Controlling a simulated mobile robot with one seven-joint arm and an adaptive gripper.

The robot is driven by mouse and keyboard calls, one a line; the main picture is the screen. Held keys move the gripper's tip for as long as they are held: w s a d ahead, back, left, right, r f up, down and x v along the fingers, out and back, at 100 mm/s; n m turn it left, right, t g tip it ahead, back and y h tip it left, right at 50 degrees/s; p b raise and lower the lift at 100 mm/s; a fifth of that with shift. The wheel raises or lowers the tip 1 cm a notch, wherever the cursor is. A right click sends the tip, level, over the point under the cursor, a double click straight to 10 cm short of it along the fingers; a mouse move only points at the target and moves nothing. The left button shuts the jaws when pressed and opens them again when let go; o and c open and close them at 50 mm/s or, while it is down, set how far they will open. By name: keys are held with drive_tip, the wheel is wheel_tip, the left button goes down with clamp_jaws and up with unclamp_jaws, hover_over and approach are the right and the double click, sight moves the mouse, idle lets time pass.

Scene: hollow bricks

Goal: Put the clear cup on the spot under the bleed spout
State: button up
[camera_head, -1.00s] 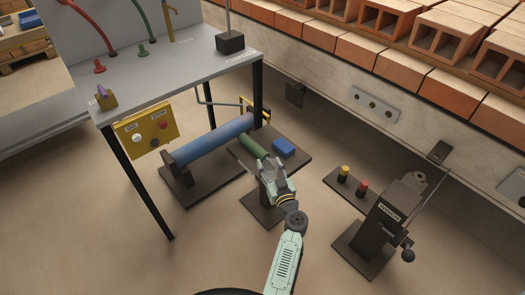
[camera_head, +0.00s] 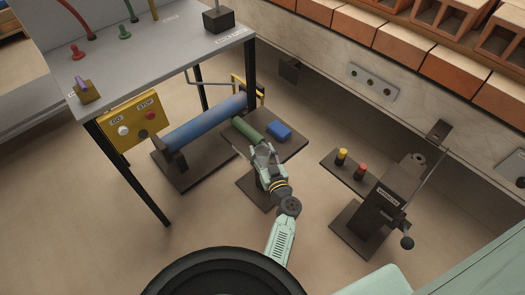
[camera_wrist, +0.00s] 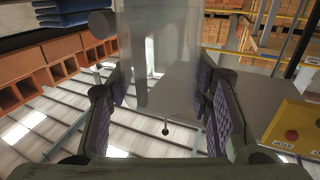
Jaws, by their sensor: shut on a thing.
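My gripper (camera_head: 265,153) is in the middle of the head view, in front of the green cylinder and low over a dark stand. In the wrist view the clear cup (camera_wrist: 158,50) stands between my two padded fingers (camera_wrist: 165,100), and they are shut on it. The cup is see-through, so its lower edge is hard to make out. In the head view it barely shows. A brass pipe (camera_head: 153,9) rises at the back of the grey table (camera_head: 165,60); I cannot tell whether it is the bleed spout. No marked spot is clear.
A yellow button box (camera_head: 135,120) hangs at the table's front. A dark winch (camera_head: 385,205) stands right. Bricks (camera_head: 400,45) line the back. Floor is open at lower left.

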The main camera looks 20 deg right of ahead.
drive_tip(key=shift+f, duration=0.15)
drive_tip(key=o, duration=1.2)
drive_tip(key=shift+o, duration=0.2)
